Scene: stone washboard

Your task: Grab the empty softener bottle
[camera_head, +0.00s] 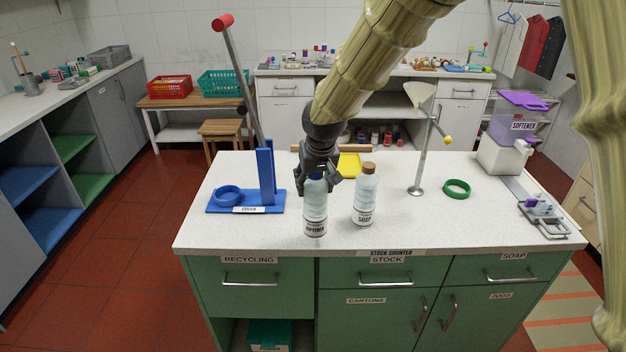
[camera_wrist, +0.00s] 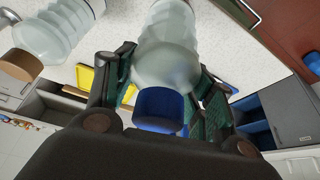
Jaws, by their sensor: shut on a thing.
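The softener bottle (camera_head: 315,208) stands upright near the front of the stock counter, pale and ribbed, with a "SOFTENER" label low on its front. My gripper (camera_head: 318,176) comes down over its top and is shut on its upper part. In the wrist view the bottle (camera_wrist: 168,50) sits between the two fingers (camera_wrist: 166,95), its blue cap (camera_wrist: 160,110) towards the palm. The head view does not show clearly whether the bottle's base touches the counter. I cannot tell whether it is empty.
A soap bottle (camera_head: 365,198) with a cork-coloured cap stands close on the right. A blue crusher (camera_head: 267,178) with a long lever is on the left. A funnel stand (camera_head: 417,150), green ring (camera_head: 457,189) and softener dispenser (camera_head: 505,150) are further right. The counter's front strip is clear.

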